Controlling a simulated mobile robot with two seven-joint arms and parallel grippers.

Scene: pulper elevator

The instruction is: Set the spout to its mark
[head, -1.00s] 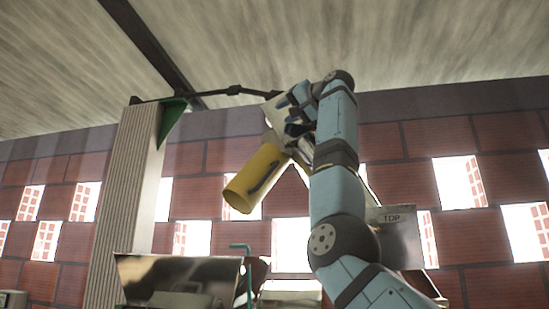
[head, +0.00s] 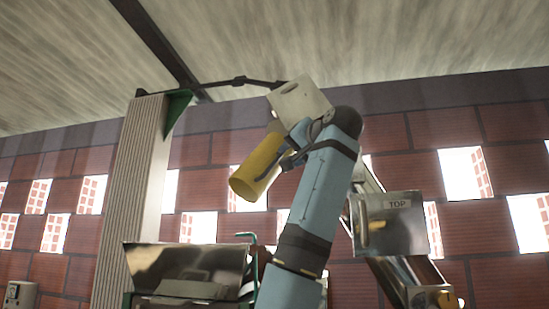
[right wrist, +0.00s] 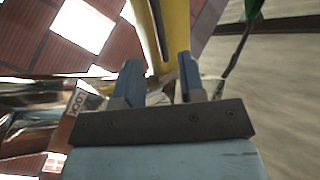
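The spout is a yellow tube (head: 258,170) that hangs tilted from a pale metal box (head: 298,101), its open end pointing down and left. A dark handle bar runs along its right side. My right gripper (head: 290,157) is beside the spout at this bar, partly hidden by my own forearm. In the right wrist view its two blue fingers (right wrist: 159,76) stand apart, with the yellow spout (right wrist: 176,35) just beyond and between them. I cannot tell whether they touch the bar. No mark for the spout is clearly visible. My left gripper is not in view.
A ribbed pale column (head: 136,180) with a green bracket (head: 177,110) stands left. A metal plate labelled TOP (head: 390,225) is on the right. A brick wall with openings stands behind.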

